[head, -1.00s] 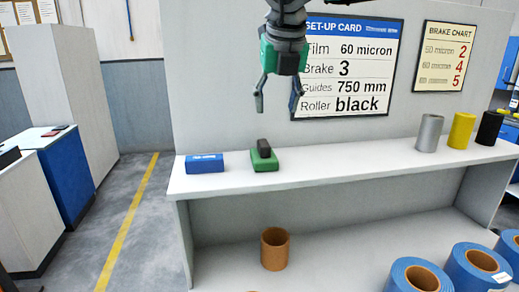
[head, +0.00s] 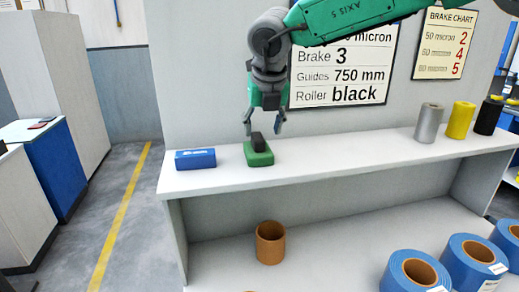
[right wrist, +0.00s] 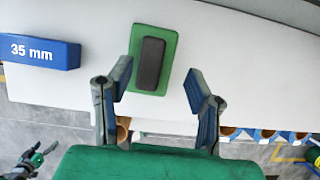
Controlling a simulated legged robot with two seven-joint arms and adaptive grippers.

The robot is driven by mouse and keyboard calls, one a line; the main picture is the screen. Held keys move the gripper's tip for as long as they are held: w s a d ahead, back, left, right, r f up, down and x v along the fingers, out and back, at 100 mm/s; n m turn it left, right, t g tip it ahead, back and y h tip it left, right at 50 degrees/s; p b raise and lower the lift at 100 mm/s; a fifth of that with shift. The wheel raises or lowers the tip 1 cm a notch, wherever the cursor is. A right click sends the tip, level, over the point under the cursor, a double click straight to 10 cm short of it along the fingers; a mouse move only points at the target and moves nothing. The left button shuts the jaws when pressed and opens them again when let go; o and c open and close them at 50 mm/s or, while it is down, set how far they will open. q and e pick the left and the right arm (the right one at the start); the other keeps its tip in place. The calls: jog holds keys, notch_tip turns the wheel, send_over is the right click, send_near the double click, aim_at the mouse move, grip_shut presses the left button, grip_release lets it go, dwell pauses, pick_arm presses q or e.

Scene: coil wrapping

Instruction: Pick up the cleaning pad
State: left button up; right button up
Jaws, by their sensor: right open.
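The cleaning pad (head: 259,157) is a green block with a dark grip on top, lying on the white shelf (head: 330,152). In the right wrist view the pad (right wrist: 170,58) lies just ahead of the fingertips. My right gripper (head: 263,130) is open and empty, pointing down over the pad, its fingers spread to either side of the dark grip. Its fingers (right wrist: 157,92) also show apart in the right wrist view. Part of what looks like my left gripper (right wrist: 38,156) shows small at that view's lower left; its jaws are unclear.
A blue box (head: 195,159), marked 35 mm in the right wrist view, lies left of the pad. Silver (head: 428,122), yellow (head: 460,120) and black (head: 488,116) rollers stand at the shelf's right. A brown tube (head: 270,243) and several blue rolls (head: 415,272) stand below.

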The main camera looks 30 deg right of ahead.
aim_at(261, 135)
jog(key=x, duration=0.3)
jog(key=shift+a+f, duration=0.15)
jog(key=shift+a, duration=0.05)
jog(key=shift+w+a+f, duration=0.1)
jog(key=shift+w+a, duration=0.1)
jog(key=shift+a, duration=0.7)
jog(key=c, duration=0.6)
jog(key=shift+s, duration=0.1)
grip_shut()
jog(key=shift+d, duration=0.95)
jog(key=r, duration=0.6)
jog(key=a+r, duration=0.1)
jog(key=r, duration=0.2)
jog(key=shift+a+r, duration=0.1)
jog(key=shift+r, duration=0.45)
pick_arm(q)
jog(key=shift+a+r, duration=0.1)
pick_arm(e)
jog(key=shift+d, duration=0.45)
